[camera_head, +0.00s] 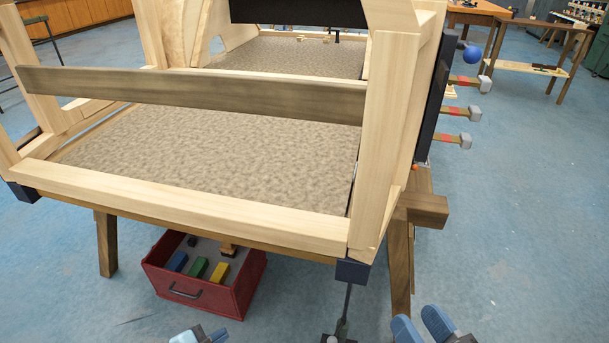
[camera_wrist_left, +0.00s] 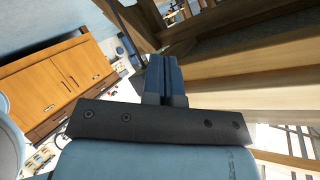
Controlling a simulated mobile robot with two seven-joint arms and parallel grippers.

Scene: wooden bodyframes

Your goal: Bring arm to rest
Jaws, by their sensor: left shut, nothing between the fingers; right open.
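My left gripper (camera_head: 199,336) shows only in part at the bottom edge of the head view, in front of the wooden frame. In the left wrist view its two dark fingers (camera_wrist_left: 166,75) are together with nothing between them. My right gripper (camera_head: 424,325) is at the bottom edge of the head view, right of the frame's front corner. Its two blue fingers are apart and empty. Most of both arms is outside the head view.
A wooden bodyframe (camera_head: 200,207) with a grey-brown floor panel stands close ahead on wooden trestles. A red toolbox (camera_head: 228,301) with coloured blocks sits beneath it. Several hammers (camera_head: 452,138) hang at its right side. Wooden cabinets (camera_wrist_left: 55,93) show in the left wrist view. Blue floor is open at right.

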